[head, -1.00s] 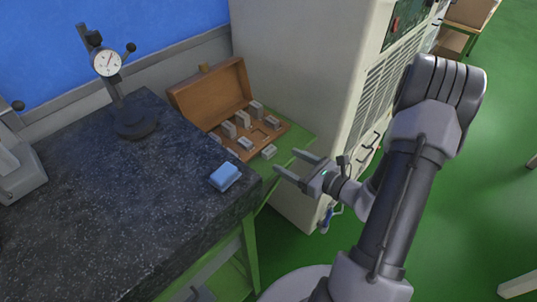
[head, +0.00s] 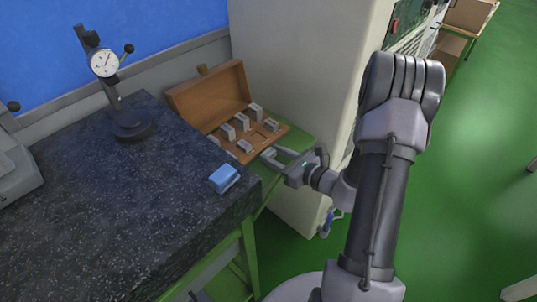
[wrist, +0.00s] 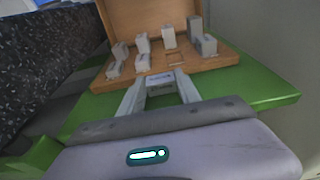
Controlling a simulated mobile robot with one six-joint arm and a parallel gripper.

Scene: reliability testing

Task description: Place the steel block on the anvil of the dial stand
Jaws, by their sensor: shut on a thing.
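My gripper (head: 274,159) is at the front edge of the open wooden case, low over the green bench. In the wrist view its two fingers are shut on a steel block (wrist: 160,82), which sits between the fingertips in front of the case. In the head view the fingers mostly hide that block. The dial stand (head: 112,85) stands upright at the back of the dark granite table, to the left. Its round anvil base (head: 133,124) is bare.
The wooden case (head: 212,95), lid open, holds several other steel blocks (wrist: 168,36). A tall beige cabinet (head: 295,70) stands close behind my gripper. The granite's middle is clear.

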